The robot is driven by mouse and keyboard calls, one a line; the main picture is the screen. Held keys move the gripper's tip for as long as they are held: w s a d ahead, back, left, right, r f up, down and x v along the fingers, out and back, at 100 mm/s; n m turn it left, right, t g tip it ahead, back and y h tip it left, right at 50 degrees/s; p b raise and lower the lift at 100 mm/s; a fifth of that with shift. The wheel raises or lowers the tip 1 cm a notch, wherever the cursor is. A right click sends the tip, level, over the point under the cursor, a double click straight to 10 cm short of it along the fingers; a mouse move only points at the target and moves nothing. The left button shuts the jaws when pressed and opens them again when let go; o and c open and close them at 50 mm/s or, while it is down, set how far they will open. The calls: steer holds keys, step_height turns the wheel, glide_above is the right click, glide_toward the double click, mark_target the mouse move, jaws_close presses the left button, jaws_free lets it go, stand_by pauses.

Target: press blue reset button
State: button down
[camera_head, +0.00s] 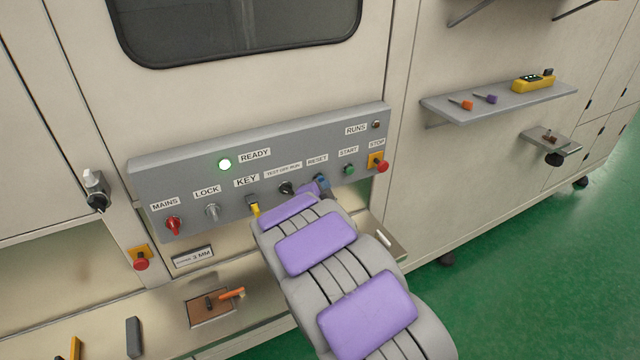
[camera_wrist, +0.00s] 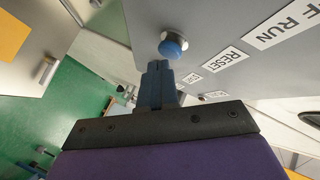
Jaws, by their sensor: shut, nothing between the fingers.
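The blue reset button (camera_wrist: 173,46) stands out from the grey control panel in the wrist view, beside the RESET label (camera_wrist: 226,59). In the head view the button (camera_head: 323,181) shows only in part under its label, at the far end of my arm. My gripper (camera_wrist: 157,68) is shut and empty, its dark blue fingers together. The fingertips lie very close to the button, just below it in the wrist view. I cannot tell whether they touch it. In the head view my gripper (camera_head: 312,188) is at the panel, mostly hidden by my purple-padded arm.
A red stop button (camera_head: 382,166) sits farther right. A ledge lies below.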

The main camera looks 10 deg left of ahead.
steer(key=shift+s+d, duration=0.25)
steer(key=shift+s, duration=0.1)
steer(key=shift+s+b, duration=0.1)
steer(key=shift+b, duration=0.3)
steer(key=s+d+b, duration=0.1)
steer(key=s, duration=0.1)
steer(key=s+d+b, duration=0.2)
stand_by(0.7)
steer(key=s+d+n+g+y, duration=0.1)
steer(key=s+d+n+g, duration=0.3)
steer(key=s, duration=1.2)
steer(key=s+d+n+g, duration=0.5)
steer(key=s+d+g, duration=0.2)
steer(key=s, duration=0.8)
steer(key=s+d+f+n+g+y, duration=0.1)
steer(key=s+d+n+g, duration=0.3)
steer(key=s, duration=1.2)
steer(key=d+g, duration=0.2)
steer(key=d, duration=0.1)
steer(key=shift+s+d+n+y, duration=0.3)
steer(key=shift+s, duration=0.05)
